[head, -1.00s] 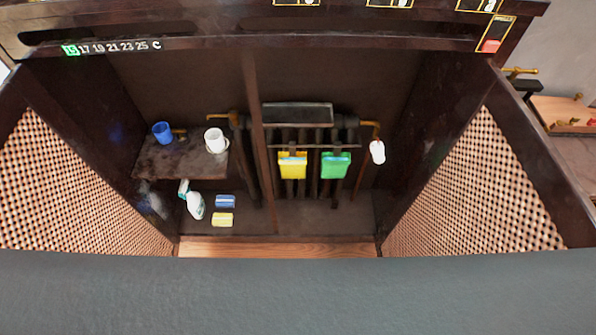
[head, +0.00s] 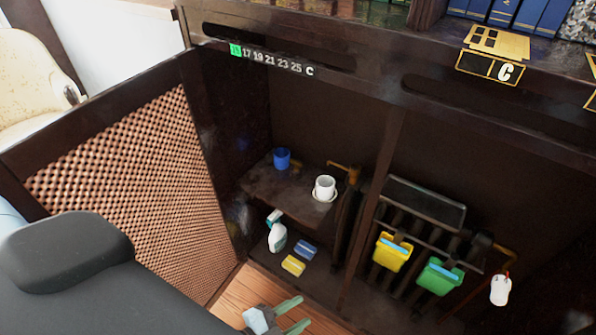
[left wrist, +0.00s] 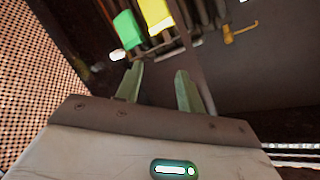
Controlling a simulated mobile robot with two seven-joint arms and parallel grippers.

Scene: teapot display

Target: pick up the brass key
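I cannot make out a brass key for certain in either view. A small brass-coloured piece (head: 296,164) shows beside the blue cup (head: 282,158) on the cabinet's shelf (head: 262,186); it is too small to tell what it is. My left gripper (head: 300,312) is at the bottom of the head view, low in front of the open cabinet. In the left wrist view its two greenish fingers (left wrist: 160,70) stand apart with nothing between them. My right gripper is not in view.
A white mug (head: 325,186) stands on the shelf. Below it are a spray bottle (head: 277,236) and two sponges. A yellow dustpan-like item (head: 391,254) and a green one (head: 439,276) hang at the radiator. An open lattice door (head: 140,180) bounds the left.

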